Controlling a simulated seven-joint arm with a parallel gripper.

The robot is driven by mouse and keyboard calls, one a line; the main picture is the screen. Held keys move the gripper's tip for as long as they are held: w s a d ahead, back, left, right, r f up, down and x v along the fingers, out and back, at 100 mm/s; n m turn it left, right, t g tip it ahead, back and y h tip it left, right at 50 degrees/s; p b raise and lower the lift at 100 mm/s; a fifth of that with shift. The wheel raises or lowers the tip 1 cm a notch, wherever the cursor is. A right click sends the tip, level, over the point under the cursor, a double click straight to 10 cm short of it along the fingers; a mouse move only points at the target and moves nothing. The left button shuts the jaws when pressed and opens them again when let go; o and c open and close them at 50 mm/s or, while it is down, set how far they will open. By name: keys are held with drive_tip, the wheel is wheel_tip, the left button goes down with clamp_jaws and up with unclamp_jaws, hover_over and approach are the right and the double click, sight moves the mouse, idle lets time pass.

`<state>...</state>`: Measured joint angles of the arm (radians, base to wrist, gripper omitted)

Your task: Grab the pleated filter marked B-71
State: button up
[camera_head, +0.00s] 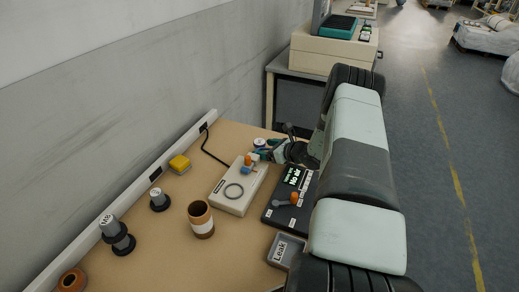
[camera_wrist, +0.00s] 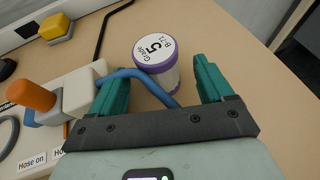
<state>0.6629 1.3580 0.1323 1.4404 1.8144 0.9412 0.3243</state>
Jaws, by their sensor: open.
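In the head view a small white-topped piece (camera_head: 259,142) near my gripper (camera_head: 272,152) appears to be the same filter. In the wrist view my gripper (camera_wrist: 162,78) is open, with its teal fingers on either side of the filter's near part. I cannot tell whether they touch it. A blue hose (camera_wrist: 145,79) curves between the fingers, in front of the filter.
A white box (camera_head: 228,201) with an orange-handled valve (camera_head: 248,160) sits left of my gripper. A black "No air" panel (camera_head: 275,212), a "Leak" box (camera_head: 284,251), a brown-and-white roll (camera_head: 200,218), dark spools (camera_head: 159,201) and a yellow block (camera_head: 179,163) share the table.

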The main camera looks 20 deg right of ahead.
sight(256, 146)
drive_tip(key=x, duration=0.5)
drive_tip(key=shift+w+a+r, duration=0.1)
drive_tip(key=shift+w+a, duration=0.05)
drive_tip(key=c, duration=1)
drive_tip(key=shift+r, duration=0.1)
drive_tip(key=shift+c, duration=0.2)
